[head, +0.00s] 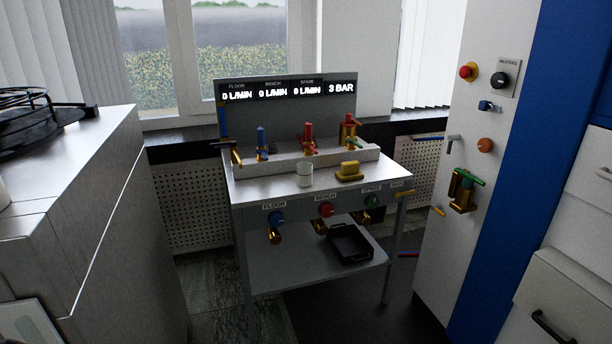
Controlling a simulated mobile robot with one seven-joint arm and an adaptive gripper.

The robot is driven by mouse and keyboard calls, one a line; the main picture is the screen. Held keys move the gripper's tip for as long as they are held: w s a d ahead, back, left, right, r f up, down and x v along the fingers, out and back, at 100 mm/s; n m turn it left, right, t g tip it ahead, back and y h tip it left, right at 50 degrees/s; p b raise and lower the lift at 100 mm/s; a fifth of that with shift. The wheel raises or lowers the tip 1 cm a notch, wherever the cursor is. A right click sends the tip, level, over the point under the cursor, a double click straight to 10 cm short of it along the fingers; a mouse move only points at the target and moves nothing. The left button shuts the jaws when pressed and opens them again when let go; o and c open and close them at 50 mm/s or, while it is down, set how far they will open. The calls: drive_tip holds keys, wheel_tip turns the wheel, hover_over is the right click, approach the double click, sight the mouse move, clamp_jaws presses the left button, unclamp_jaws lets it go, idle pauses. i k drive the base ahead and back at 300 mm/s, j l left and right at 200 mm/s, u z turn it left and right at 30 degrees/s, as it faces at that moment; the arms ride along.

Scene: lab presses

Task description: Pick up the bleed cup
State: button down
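A small whitish, translucent cup (304,174), which looks like the bleed cup, stands upright on the metal top of the bench (260,190), near its middle. It sits in front of the raised ledge that carries the valves. A yellow block-like object (349,171) is on the bench top to the right of the cup, apart from it. My gripper is not in view.
Blue, red and gold valves (308,138) stand on the ledge behind the cup. Knobs with brass outlets (326,210) line the bench front. A black tray (350,243) lies on the lower shelf. Cabinets flank the bench; floor in front is partly clear.

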sight(304, 170)
drive_tip(key=i+l+z, duration=0.1)
drive_tip(key=i+l, duration=0.2)
drive_tip(key=i+l+z, duration=0.15)
drive_tip(key=i, duration=0.35)
drive_tip(key=i+l+z, duration=0.1)
drive_tip(key=i+l, duration=0.2)
drive_tip(key=i+l+z, duration=0.1)
drive_tip(key=i, duration=0.45)
